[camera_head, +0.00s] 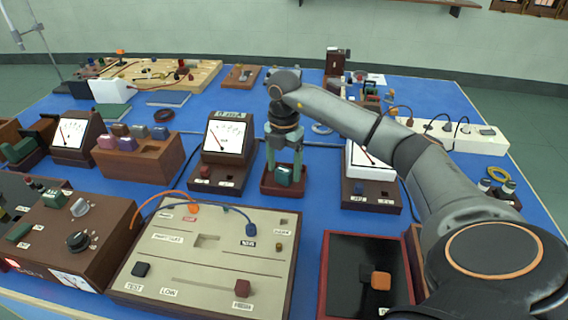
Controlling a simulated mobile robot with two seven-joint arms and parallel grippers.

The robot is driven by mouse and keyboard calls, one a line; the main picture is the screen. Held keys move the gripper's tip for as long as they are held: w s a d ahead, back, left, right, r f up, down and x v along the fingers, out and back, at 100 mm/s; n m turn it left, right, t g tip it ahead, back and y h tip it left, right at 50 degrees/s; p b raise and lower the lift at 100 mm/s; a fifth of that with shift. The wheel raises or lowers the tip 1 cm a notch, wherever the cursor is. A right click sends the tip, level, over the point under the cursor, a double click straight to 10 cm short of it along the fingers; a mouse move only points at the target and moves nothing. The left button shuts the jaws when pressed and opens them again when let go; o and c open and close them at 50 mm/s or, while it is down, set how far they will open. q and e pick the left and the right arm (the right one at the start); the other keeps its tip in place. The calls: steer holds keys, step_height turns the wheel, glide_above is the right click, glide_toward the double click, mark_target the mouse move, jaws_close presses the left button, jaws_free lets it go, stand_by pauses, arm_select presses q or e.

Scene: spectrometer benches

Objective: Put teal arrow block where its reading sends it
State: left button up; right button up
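A small teal block (284,176) sits in a small red-brown tray (270,189) at the middle of the bench; an arrow on it is too small to make out. My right gripper (285,166) points straight down over this tray. Its two fingers are spread apart, with the block low between the tips. My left gripper is not in view. A meter with a white dial (224,140) stands just left of the tray. A second dial meter (364,165) stands to the right, partly hidden by my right arm.
A wooden stand with several coloured blocks (146,163) is at left. A beige panel (200,262) with a slider and cables lies in front, beside a brown knob box (72,240). A dark red-rimmed tray (325,275) holds an orange block. A white power strip (470,137) lies at right.

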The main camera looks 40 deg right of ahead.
mark_target(284, 170)
steer(key=shift+r, duration=0.1)
step_height(284, 170, up, 12)
steer(key=p, duration=0.1)
steer(key=shift+p, duration=0.35)
stand_by(0.7)
